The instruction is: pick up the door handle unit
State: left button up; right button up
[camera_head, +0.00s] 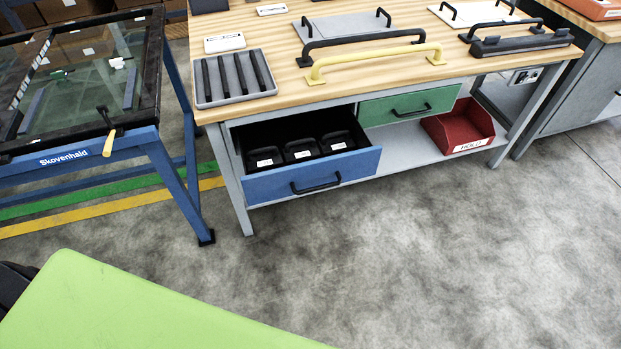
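Several black handle-like units (300,150) with white labels sit in a row in the open blue drawer (345,172) under the workbench. A dark grey unit with a bar-like body (520,44) lies at the right of the bench top. A long black handle (365,43) and a yellow handle (375,62) stand on the bench top. I cannot tell which of these is the door handle unit. Neither of my grippers is in view.
The wooden workbench (300,88) also holds a grey tray (234,97) of black bars. A green drawer (410,104) is shut; a red bin (458,130) stands on the lower shelf. A blue-framed trolley (130,142) with glass stands left. The floor (430,250) in front is clear.

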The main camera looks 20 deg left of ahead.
aim_at(334, 145)
jog(key=i+j+u, duration=0.15)
jog(key=j, duration=0.25)
jog(key=i+j+u, duration=0.15)
jog(key=j, duration=0.25)
jog(key=i+j+u, duration=0.2)
jog(key=j, duration=0.15)
jog(key=i+j+u, duration=0.15)
jog(key=j, duration=0.25)
jog(key=z, duration=0.9)
